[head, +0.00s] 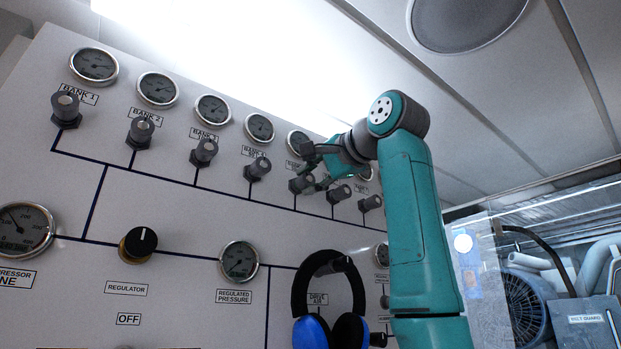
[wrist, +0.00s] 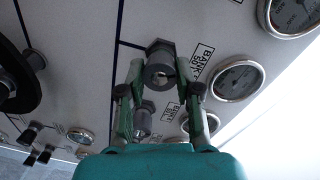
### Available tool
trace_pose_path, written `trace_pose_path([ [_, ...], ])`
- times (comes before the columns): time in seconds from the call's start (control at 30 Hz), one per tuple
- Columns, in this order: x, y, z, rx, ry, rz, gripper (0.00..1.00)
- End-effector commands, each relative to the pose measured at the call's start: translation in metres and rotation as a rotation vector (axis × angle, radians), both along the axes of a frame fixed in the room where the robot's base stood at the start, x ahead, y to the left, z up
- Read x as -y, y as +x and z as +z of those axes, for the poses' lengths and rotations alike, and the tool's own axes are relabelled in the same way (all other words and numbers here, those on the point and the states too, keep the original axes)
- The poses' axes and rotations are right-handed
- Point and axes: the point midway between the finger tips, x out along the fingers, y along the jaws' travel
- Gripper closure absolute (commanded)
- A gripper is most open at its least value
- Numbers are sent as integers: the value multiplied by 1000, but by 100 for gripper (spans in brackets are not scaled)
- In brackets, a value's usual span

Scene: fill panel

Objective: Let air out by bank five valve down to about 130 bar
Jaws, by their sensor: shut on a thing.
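The bank five valve (head: 301,184) is a grey knob, fifth from the left in the upper row of the panel. My gripper (head: 310,179) is at it, with the arm reaching in from the right. In the wrist view my gripper (wrist: 159,76) has one finger on each side of the grey knob (wrist: 160,70) and is shut on it. The bank five gauge (head: 297,140) is above the valve, partly behind my arm. A round gauge (wrist: 238,81) shows beside this knob in the wrist view. Its needle is too small to read.
Neighbouring valves sit close on both sides, bank four (head: 257,168) at left and another (head: 340,195) at right. Blue and black headphones (head: 328,300) hang in front of the lower panel. A regulator knob (head: 138,243) and regulated pressure gauge (head: 239,261) are lower left.

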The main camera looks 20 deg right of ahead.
Motion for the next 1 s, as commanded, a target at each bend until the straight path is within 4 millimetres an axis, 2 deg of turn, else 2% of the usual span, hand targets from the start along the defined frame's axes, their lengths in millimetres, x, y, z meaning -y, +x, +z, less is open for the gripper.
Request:
trace_pose_path([
  [0.5, 1, 1, -2, -137, 413, -2, 100],
  [1.0, 1, 1, -3, -189, 569, -1, 100],
])
